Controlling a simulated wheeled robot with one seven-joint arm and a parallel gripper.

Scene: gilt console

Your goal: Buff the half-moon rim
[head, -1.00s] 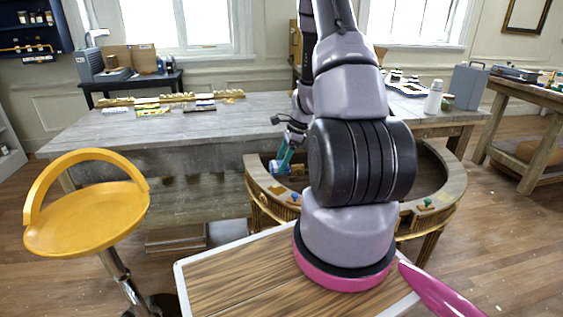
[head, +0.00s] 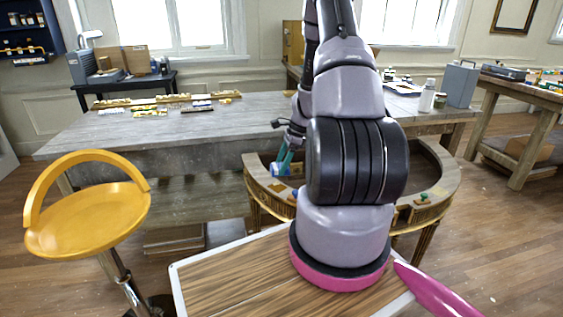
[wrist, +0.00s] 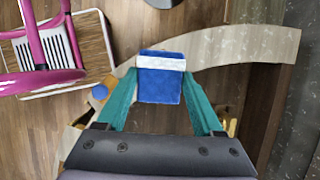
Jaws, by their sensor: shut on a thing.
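My gripper (wrist: 160,82) is shut on a blue block with a white band (wrist: 160,84), seen between its teal fingers in the wrist view. The half-moon console's pale curved rim (wrist: 250,42) runs behind and to the right of the block there. In the head view, my gripper (head: 285,158) holds the block (head: 281,169) at the rim's left part (head: 257,178). I cannot tell whether the block touches the rim. My arm hides the middle of the console.
A green knob (head: 424,197) stands on the rim's right side; a blue knob (wrist: 100,91) shows left of my fingers in the wrist view. A long grey table (head: 100,130) stands behind, and a yellow stool (head: 88,220) at left.

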